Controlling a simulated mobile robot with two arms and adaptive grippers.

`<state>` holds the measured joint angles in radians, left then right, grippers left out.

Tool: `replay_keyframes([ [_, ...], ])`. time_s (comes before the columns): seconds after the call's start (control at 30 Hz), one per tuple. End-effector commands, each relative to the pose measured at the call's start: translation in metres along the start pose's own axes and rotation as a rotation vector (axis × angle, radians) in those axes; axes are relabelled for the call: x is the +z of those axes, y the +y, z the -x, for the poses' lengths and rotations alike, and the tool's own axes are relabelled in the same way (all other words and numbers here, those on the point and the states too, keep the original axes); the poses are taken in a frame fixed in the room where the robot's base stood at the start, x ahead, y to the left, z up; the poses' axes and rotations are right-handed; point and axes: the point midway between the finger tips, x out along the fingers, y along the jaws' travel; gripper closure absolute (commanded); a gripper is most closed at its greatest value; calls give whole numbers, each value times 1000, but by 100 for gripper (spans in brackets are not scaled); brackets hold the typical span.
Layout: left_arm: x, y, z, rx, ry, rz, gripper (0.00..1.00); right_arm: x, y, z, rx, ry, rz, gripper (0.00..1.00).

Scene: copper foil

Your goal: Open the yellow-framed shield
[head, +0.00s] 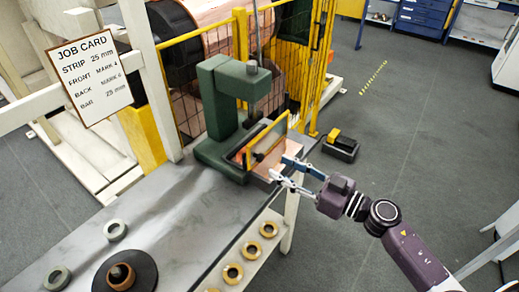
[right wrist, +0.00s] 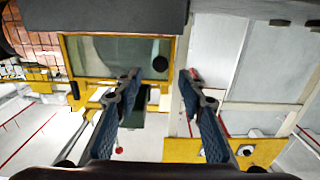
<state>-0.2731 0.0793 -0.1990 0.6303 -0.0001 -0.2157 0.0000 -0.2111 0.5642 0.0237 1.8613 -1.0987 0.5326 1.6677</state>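The yellow-framed shield (head: 268,143) stands at the front of the green press (head: 219,100) on the bench. It looks closed, upright across the press opening. In the right wrist view its yellow border surrounds a greenish clear panel (right wrist: 108,52). A dark round knob (right wrist: 160,64) shows at one end of the panel. My right gripper (head: 281,169) is just in front of the shield. In the right wrist view its fingers (right wrist: 160,80) are spread, with the knob beyond the gap between the tips. I cannot tell whether they touch anything. My left gripper is out of view.
The bench (head: 165,205) carries several brass rings (head: 233,273), grey rings (head: 115,230) and a black round base (head: 124,275). A yellow mesh fence (head: 300,70) stands behind the press. A job card (head: 90,78) hangs left. Open floor (head: 420,130) lies right.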

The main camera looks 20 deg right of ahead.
Motion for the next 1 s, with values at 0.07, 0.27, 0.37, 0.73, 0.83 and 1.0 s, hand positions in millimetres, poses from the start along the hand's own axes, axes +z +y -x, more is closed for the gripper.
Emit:
replay_keyframes([
  [0.07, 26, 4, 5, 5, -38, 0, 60, -4, 0, -13, 1, 5, 0, 63],
  [0.27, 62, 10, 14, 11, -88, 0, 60, -3, 1, -44, 1, 5, 0, 63],
  [0.37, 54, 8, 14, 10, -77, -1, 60, -2, 1, -55, 3, 4, -1, 63],
  [0.73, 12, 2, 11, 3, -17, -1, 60, 0, 1, -65, 2, 1, 0, 63],
  [0.83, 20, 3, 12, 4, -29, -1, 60, 0, 1, -65, 3, 1, 0, 70],
  [1.0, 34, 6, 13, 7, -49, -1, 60, 0, 1, -64, 3, 1, 0, 89],
])
